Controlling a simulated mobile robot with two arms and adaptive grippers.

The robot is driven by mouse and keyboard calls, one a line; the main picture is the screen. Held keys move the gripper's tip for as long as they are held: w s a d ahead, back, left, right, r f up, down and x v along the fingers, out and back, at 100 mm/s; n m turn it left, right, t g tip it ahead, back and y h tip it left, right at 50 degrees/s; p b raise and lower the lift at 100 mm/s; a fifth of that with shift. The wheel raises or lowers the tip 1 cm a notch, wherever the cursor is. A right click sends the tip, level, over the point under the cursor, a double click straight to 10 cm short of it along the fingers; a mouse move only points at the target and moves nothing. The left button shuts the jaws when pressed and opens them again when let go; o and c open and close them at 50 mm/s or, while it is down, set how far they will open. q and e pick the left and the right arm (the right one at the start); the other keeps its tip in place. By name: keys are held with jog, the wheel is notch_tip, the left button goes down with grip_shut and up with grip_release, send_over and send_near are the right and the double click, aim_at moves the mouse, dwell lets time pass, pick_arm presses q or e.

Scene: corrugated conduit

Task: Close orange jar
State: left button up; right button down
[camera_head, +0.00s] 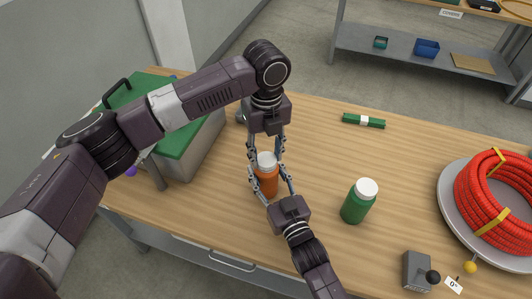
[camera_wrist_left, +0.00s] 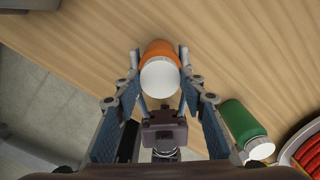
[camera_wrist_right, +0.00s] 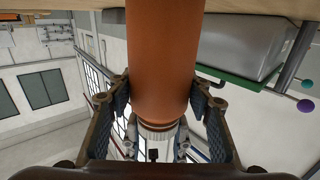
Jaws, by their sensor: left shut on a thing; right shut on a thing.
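The orange jar (camera_head: 267,184) stands upright on the wooden table with a white lid (camera_head: 266,160) on top. My left gripper (camera_head: 266,153) reaches down from above, with its fingers on either side of the lid and shut on it. In the left wrist view the white lid (camera_wrist_left: 159,77) lies between its fingertips. My right gripper (camera_head: 270,186) comes from the front and is shut on the orange body, which also fills the middle of the right wrist view (camera_wrist_right: 165,60). Whether the lid is fully seated cannot be told.
A green jar with a white lid (camera_head: 359,201) stands to the right. A red conduit coil (camera_head: 497,190) on a round plate and a grey switch box (camera_head: 416,271) are at the right. A green-lidded box (camera_head: 180,140) stands left.

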pick_arm(q)
jog(key=m, duration=0.7)
jog(key=shift+d+m, duration=0.1)
jog(key=shift+m, duration=0.2)
jog(key=m, duration=0.6)
jog(key=shift+m, duration=0.4)
jog(key=o, duration=0.7)
jog(key=shift+c, duration=0.2)
jog(key=shift+r, duration=2.25)
jog(key=shift+c, duration=0.4)
